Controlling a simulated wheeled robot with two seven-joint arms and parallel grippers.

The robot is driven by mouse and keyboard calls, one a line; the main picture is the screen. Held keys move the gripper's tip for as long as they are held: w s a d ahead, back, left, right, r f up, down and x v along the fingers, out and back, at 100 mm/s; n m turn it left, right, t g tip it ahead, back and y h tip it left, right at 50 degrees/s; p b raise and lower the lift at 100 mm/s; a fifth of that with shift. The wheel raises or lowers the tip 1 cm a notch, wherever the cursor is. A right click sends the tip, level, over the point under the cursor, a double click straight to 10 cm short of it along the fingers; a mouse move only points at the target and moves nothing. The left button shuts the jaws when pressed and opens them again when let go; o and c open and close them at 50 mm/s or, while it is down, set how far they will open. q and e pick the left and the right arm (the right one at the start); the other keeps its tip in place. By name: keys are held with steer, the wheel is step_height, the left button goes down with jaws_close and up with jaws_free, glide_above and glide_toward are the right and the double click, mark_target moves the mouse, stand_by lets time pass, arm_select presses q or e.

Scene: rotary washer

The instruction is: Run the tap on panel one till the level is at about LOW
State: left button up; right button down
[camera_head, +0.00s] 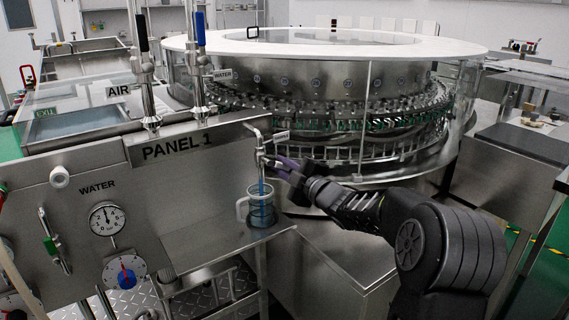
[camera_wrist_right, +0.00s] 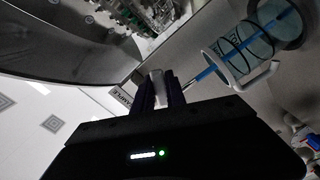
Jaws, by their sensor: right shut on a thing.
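Panel one (camera_head: 182,190) is a steel panel marked PANEL 1. Its tap (camera_head: 259,145) is a thin bent spout at the panel's right edge. My right gripper (camera_head: 277,163) is shut at the tap; in the right wrist view a pale tap handle (camera_wrist_right: 158,88) stands between its fingers. A blue stream (camera_head: 262,187) runs from the spout into a clear jug (camera_head: 262,213) below, and also shows in the right wrist view (camera_wrist_right: 208,73). The jug (camera_wrist_right: 262,35) has dark rings around it. Blue water is in it, but the level against LOW cannot be read. My left gripper is out of view.
A water gauge (camera_head: 107,218) and a blue-red knob (camera_head: 125,272) sit on the panel's left part. The round washer machine (camera_head: 320,85) stands behind. A small steel shelf (camera_head: 225,250) carries the jug. A SAMPLE label (camera_wrist_right: 122,95) is close to my right gripper.

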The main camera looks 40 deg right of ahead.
steer(key=shift+a+f+m, duration=0.35)
steer(key=shift+f+m, duration=0.1)
steer(key=shift+m, duration=0.6)
steer(key=shift+a+f+m, duration=0.3)
steer(key=shift+f+m, duration=0.1)
steer(key=shift+m, duration=0.65)
steer(key=c, duration=1.4)
jaws_free()
steer(key=shift+o, duration=0.2)
steer(key=s, duration=0.7)
steer(key=shift+s, duration=0.4)
